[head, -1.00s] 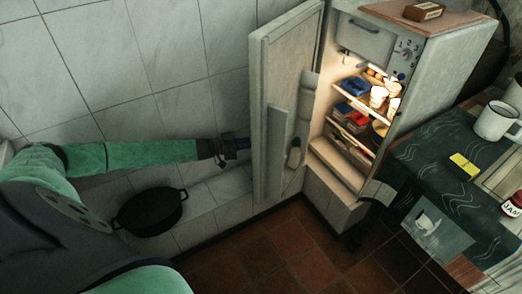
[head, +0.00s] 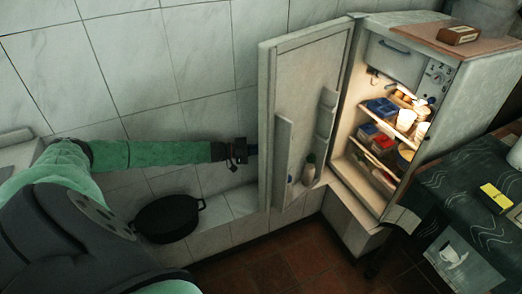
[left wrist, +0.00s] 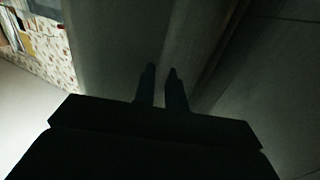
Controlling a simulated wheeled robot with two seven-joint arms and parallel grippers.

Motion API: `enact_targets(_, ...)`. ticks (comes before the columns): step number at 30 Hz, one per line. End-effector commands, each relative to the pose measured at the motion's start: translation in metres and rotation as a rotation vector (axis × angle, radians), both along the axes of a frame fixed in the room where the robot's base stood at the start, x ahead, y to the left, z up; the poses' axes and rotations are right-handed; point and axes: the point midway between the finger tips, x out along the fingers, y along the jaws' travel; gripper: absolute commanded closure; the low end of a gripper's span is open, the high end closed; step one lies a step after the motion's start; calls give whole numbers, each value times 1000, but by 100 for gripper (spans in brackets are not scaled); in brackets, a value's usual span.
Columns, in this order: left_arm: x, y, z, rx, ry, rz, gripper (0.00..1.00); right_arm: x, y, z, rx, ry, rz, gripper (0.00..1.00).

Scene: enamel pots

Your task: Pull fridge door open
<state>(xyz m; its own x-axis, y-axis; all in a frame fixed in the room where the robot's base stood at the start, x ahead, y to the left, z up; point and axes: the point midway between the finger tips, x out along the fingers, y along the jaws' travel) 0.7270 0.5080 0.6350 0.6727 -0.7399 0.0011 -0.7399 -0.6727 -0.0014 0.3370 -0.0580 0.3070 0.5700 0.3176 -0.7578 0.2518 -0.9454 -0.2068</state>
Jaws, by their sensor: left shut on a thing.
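The fridge (head: 462,88) stands at the back right with its lit inside showing. Its door (head: 297,105) stands wide open to the left, its inner face and shelves turned towards me. My left gripper (head: 250,152) is at the outer side of the door, close to its left edge. In the left wrist view, the two dark fingers (left wrist: 160,78) are close together against the grey door surface (left wrist: 110,50). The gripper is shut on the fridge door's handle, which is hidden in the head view. My right gripper is not in view.
A black pan (head: 168,218) sits on the low tiled ledge (head: 222,212) below my left arm. At right stands a table with a dark patterned cloth (head: 455,200) and a yellow object (head: 495,198). A small box (head: 458,35) lies on the fridge. Red floor tiles show below.

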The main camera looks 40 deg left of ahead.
Motion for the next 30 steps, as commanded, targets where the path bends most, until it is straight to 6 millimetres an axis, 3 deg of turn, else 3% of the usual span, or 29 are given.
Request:
enact_targets(2, 4, -1, 5, -5, -7, 2, 100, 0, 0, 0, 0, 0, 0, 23)
enact_targets(3, 4, -1, 5, -5, -7, 2, 82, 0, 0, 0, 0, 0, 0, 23)
enact_targets(6, 3, -1, 4, -4, -6, 1, 66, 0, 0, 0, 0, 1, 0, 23)
enact_targets(20, 1, -1, 5, -1, -2, 0, 66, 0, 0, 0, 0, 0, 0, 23)
enact_targets(28, 2, -1, 44, -1, -5, -2, 66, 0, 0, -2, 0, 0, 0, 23)
enact_targets(30, 3, -16, 50, -4, -4, -4, 66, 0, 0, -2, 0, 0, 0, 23)
